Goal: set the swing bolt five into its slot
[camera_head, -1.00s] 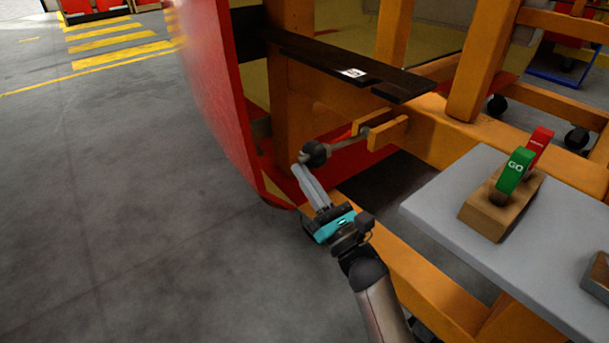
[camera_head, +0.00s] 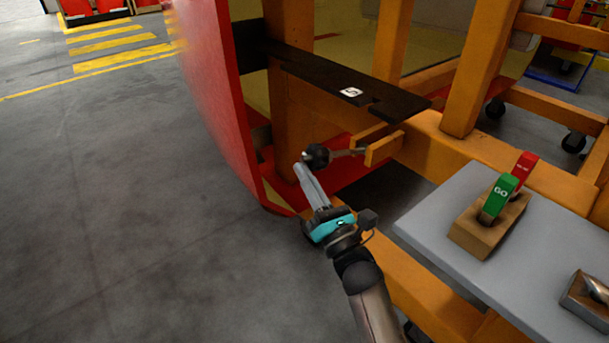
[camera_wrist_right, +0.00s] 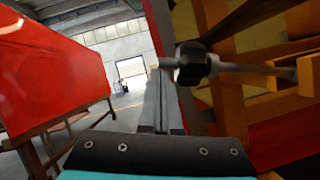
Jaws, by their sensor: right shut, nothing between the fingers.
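The swing bolt is a metal rod (camera_head: 345,153) with a black knob (camera_head: 317,155) at its free end, pivoted in an orange bracket (camera_head: 382,149). It sticks out roughly level below a dark plate (camera_head: 310,68) with a white label reading 5 (camera_head: 350,92). A notch shows in the plate's front edge; the bolt is below it, outside it. My right gripper (camera_head: 300,170) is shut and empty, its fingertips just left of and below the knob. In the wrist view the knob (camera_wrist_right: 194,63) is right beside the fingertips (camera_wrist_right: 165,75); contact is unclear.
A red nosecone shell (camera_head: 215,90) stands close to the left of the gripper. Orange frame beams (camera_head: 470,75) stand behind and right. A grey table (camera_head: 440,225) with a wooden block holding green GO (camera_head: 499,197) and red tags is at right. Floor at left is clear.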

